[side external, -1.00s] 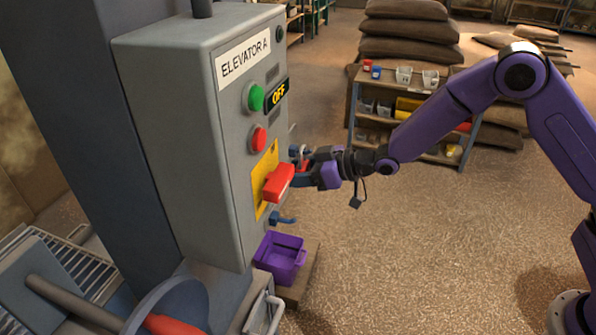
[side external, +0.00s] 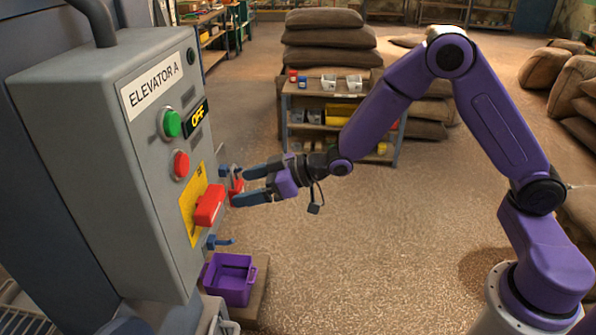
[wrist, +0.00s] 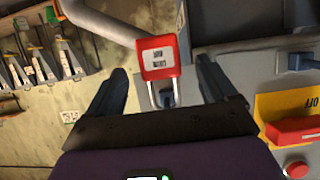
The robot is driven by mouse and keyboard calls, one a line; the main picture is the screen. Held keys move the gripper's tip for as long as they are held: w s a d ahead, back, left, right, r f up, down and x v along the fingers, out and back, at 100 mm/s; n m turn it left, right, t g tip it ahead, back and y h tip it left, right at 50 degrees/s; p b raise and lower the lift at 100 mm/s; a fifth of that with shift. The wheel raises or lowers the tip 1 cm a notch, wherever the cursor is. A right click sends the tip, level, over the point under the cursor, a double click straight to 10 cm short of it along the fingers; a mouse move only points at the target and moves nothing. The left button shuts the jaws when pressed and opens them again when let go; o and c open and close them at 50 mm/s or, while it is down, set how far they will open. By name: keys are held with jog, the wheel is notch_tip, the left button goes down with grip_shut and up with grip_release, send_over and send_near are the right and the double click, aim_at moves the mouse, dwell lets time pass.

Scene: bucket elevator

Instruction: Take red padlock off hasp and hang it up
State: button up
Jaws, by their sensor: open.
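A purple bin (side external: 230,280) stands below. A shelf unit (side external: 315,132) is behind my arm. Floor right of the box is open.

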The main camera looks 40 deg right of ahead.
jog(key=v, duration=1.3)
jog(key=s+d+n+g+h, duration=0.1)
jog(key=s+d+g+h, duration=0.2)
jog(key=s, duration=0.6)
jog(key=s+d+n+g+h, duration=0.1)
jog(key=s+d+g+h, duration=0.2)
jog(key=s, duration=0.6)
jog(key=s+d+n+g+h, duration=0.1)
jog(key=s+d+g+h, duration=0.2)
jog(key=s, duration=0.6)
jog(key=shift+s+f+n, duration=0.2)
jog(key=shift+f+n, duration=0.05)
jog(key=shift+n, duration=0.05)
